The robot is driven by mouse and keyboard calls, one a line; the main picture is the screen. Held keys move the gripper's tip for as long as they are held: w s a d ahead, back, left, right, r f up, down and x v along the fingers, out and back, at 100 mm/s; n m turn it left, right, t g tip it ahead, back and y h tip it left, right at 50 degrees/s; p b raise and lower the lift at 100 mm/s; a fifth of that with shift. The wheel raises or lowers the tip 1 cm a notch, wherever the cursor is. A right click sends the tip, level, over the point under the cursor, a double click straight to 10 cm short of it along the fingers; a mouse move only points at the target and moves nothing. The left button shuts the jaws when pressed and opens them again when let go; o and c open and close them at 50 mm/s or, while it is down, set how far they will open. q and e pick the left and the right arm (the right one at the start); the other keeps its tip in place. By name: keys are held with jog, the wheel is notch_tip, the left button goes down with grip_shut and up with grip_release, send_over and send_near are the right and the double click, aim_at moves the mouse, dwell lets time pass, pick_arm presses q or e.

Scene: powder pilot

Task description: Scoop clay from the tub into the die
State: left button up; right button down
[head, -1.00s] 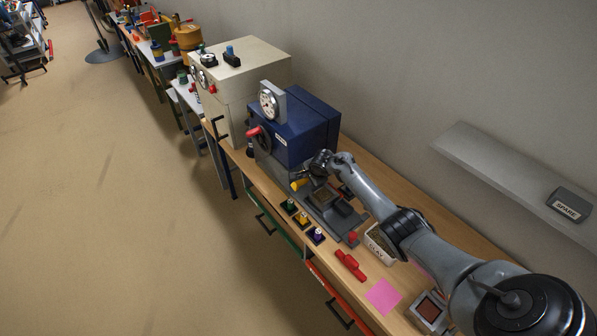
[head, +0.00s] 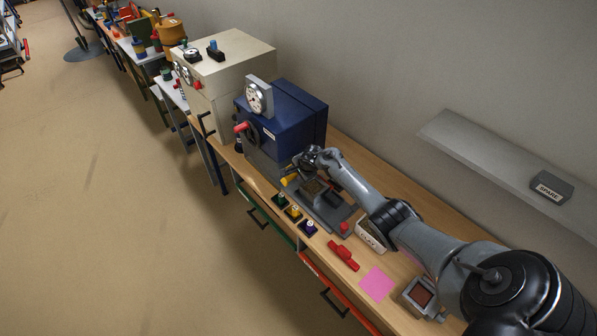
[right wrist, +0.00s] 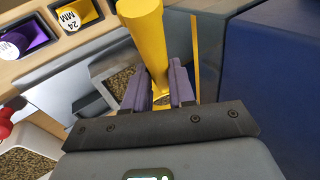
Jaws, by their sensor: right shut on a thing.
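My right gripper (head: 307,160) is over the grey press bed, in front of the blue press. In the right wrist view its purple fingers (right wrist: 158,92) are shut on a yellow handle (right wrist: 142,20), which looks like the scoop's. The handle also shows in the head view (head: 290,179). The scoop's bowl is hidden, so I cannot tell whether it carries clay. A square opening that looks like the die (head: 316,187) holds brown grains and lies beside the fingers (right wrist: 121,82). The white tub (head: 370,238) of brown, grainy clay is partly behind my right arm. My left gripper is out of view.
The blue press (head: 290,118) stands close to the gripper. Several small coloured blocks, one yellow (head: 294,212), line the bench's front edge. A red object (head: 343,256), a pink sheet (head: 376,285) and a small scale-like device (head: 423,294) lie nearer.

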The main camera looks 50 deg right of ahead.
jog(key=s+f+t+h+b, duration=0.1)
jog(key=t, duration=0.2)
jog(key=s+f+t+h+b, duration=0.1)
jog(key=t+b, duration=0.1)
jog(key=t, duration=0.1)
jog(key=s+f+t+b, duration=0.1)
jog(key=t, duration=0.3)
jog(key=shift+s+a+f+m+h+b, duration=0.2)
jog(key=shift+a+f+m+h+b, duration=0.1)
jog(key=shift+a+h, duration=0.1)
dwell(0.6)
dwell(0.3)
